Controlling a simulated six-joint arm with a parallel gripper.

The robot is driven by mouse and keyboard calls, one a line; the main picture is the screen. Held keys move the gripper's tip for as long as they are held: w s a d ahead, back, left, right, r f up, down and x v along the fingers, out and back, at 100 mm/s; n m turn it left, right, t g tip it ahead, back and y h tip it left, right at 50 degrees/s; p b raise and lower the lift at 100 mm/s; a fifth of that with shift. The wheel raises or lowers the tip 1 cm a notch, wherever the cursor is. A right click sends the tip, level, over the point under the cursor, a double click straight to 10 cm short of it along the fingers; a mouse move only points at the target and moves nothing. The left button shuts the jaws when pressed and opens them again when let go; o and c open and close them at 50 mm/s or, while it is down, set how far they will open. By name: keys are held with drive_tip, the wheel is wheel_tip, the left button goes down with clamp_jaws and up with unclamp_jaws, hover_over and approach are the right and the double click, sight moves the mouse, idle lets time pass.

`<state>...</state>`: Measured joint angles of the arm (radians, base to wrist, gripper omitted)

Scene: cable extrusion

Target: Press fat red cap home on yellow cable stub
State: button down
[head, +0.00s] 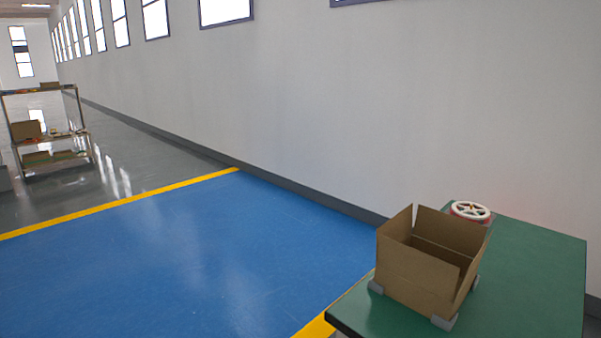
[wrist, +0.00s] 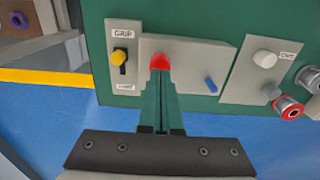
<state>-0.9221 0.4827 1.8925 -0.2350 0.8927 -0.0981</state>
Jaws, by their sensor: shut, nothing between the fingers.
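In the wrist view a fat red cap (wrist: 159,62) sits on a pale grey block fixed to a green panel. My gripper (wrist: 160,74) is shut and empty, its two green fingers together. Its fingertips are right at the near side of the red cap and overlap it in the picture; I cannot tell whether they touch. No yellow cable shows under the cap; the cap and fingers may hide it. A blue stub (wrist: 211,84) stands out from the same block, to the right. The head view shows neither the cap nor my gripper.
Left of the block is a plate marked GRIP with a yellow and black piece (wrist: 120,56). Right is a plate with a white cap (wrist: 265,58) and a red-ringed metal part (wrist: 289,107). The head view shows an open cardboard box (head: 415,275) on a green table (head: 540,270).

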drive_tip(key=shift+f, duration=1.3)
idle(0.9)
drive_tip(key=shift+r, duration=3.55)
